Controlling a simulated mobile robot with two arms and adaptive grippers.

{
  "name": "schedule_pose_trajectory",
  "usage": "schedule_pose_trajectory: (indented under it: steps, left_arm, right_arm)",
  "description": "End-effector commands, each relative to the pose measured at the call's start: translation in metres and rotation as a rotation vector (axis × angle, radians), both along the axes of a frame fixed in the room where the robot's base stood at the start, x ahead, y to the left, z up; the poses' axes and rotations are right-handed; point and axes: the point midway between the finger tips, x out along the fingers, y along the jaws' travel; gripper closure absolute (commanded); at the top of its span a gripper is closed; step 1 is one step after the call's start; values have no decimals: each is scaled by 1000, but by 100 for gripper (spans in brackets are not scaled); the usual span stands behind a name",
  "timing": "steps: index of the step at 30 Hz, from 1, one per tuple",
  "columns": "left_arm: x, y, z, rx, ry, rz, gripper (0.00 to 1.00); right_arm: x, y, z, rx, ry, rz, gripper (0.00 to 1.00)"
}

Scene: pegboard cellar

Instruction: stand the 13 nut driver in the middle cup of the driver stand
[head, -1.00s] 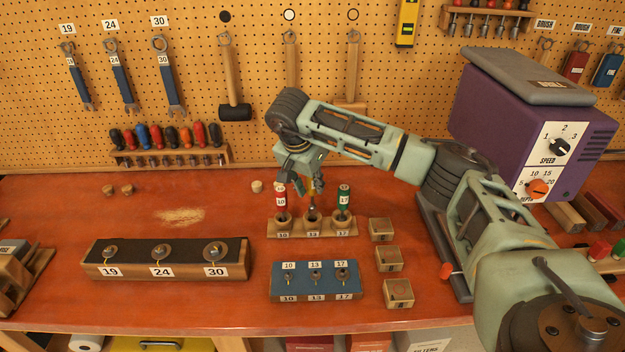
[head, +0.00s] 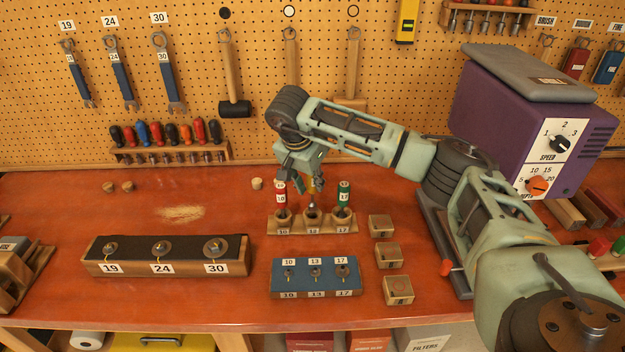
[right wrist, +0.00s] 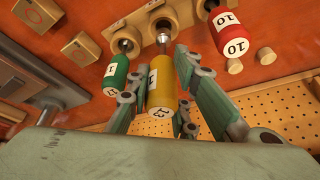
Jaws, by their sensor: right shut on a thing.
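The 13 nut driver has a yellow handle (right wrist: 161,88) and a silver shaft. My right gripper (head: 310,178) is shut on that handle and holds it upright over the driver stand (head: 312,229). The driver's lower end is at the mouth of the middle cup (head: 312,218); how deep it sits I cannot tell. In the right wrist view the fingers of my right gripper (right wrist: 158,103) lie on both sides of the yellow handle. The red 10 driver (head: 280,194) stands in the left cup and the green 17 driver (head: 344,192) in the right cup. My left gripper is out of view.
A blue block (head: 315,278) with small nuts lies in front of the stand. Several small wooden blocks (head: 389,257) sit to its right. A purple machine (head: 500,115) stands behind my right arm. Bench between rack and stand is clear.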

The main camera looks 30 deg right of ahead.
Motion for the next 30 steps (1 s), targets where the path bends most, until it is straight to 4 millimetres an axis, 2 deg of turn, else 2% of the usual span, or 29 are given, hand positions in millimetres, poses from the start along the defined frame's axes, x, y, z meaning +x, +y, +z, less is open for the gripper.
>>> schedule_pose_trajectory:
  steps: [19,30]
  left_arm:
    - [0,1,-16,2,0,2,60]
    - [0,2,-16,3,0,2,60]
  right_arm:
    - [0,0,-25,0,0,-1,100]
    - [0,0,-25,0,0,-1,100]
